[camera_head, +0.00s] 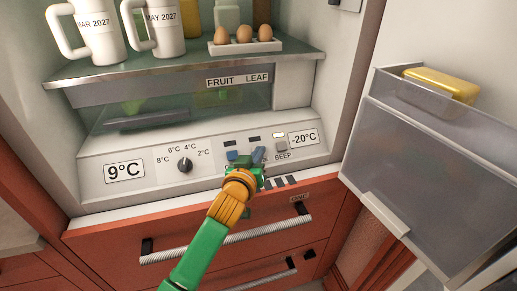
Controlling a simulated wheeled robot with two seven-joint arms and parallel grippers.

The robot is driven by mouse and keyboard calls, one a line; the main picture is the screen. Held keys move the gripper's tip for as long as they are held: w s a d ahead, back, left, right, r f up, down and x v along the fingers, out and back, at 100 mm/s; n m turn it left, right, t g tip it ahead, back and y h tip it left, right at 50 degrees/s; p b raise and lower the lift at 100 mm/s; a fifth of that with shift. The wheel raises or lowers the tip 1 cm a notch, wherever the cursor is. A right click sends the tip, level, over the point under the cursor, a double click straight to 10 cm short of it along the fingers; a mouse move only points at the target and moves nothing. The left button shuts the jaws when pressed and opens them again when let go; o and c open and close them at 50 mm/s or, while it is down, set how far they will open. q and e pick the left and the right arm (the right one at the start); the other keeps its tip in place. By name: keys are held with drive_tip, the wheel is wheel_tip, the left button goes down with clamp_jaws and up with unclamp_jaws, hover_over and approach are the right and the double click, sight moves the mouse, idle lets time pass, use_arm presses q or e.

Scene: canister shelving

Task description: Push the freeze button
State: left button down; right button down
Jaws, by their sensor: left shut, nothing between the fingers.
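The control panel (140,172) of an open fridge crosses the middle of the view. A row of buttons sits on its right part, between a dial and the -20°C display (304,137). My left gripper (248,160) is shut, with its fingertips at this row. It covers part of the row, and I cannot tell whether it touches a button. A button above the BEEP label (283,156) shows to the right of the fingers. No freeze label is readable; the labels near my gripper are hidden. My right gripper is not in view.
The dial (185,165) and the 9°C display (124,171) are on the panel's left. Above are a glass shelf with two white jugs (97,32) and an egg tray (245,46). The open door with a bin (430,150) stands at right. Red drawers with bar handles (225,240) are below.

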use_arm(q)
drive_tip(key=shift+s+r, duration=0.15)
drive_tip(key=s+d+r+p, duration=0.1)
drive_tip(key=s+r+p, duration=0.3)
drive_tip(key=p, duration=0.1)
drive_tip(key=shift+d+r+p, duration=0.15)
drive_tip(key=shift+d+p, duration=0.05)
drive_tip(key=shift+p, duration=0.2)
